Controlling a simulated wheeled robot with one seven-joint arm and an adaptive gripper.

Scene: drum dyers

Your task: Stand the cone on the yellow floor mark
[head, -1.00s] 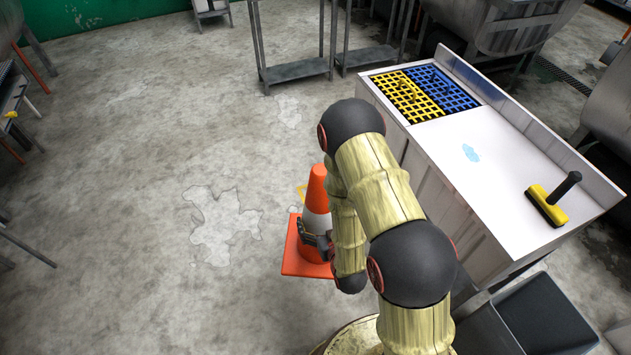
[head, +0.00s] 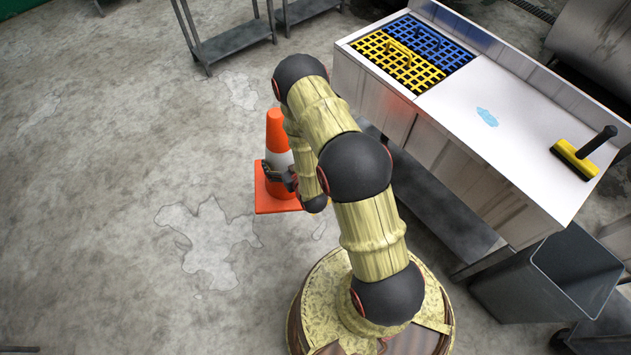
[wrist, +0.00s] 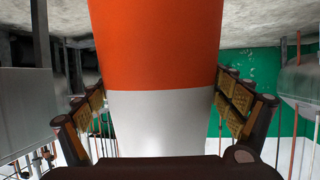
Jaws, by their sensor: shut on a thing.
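The orange cone (head: 276,128) has a white band and a square orange base. It is upright, left of my arm in the head view; I cannot tell whether its base touches the floor. My gripper (head: 278,176) is shut on the cone at its white band. In the wrist view the cone (wrist: 155,55) fills the middle, with my gripper's fingers (wrist: 155,105) on both sides of it. The yellow floor mark is not clearly visible; at most a sliver of yellow shows below my forearm, beside the cone's base.
A steel bench (head: 455,105) with yellow and blue grates and a yellow-headed squeegee (head: 577,158) stands right of my arm. A grey bin (head: 548,272) is below it. A metal rack (head: 235,43) stands at the back. The floor on the left is clear, with a pale patch (head: 212,245).

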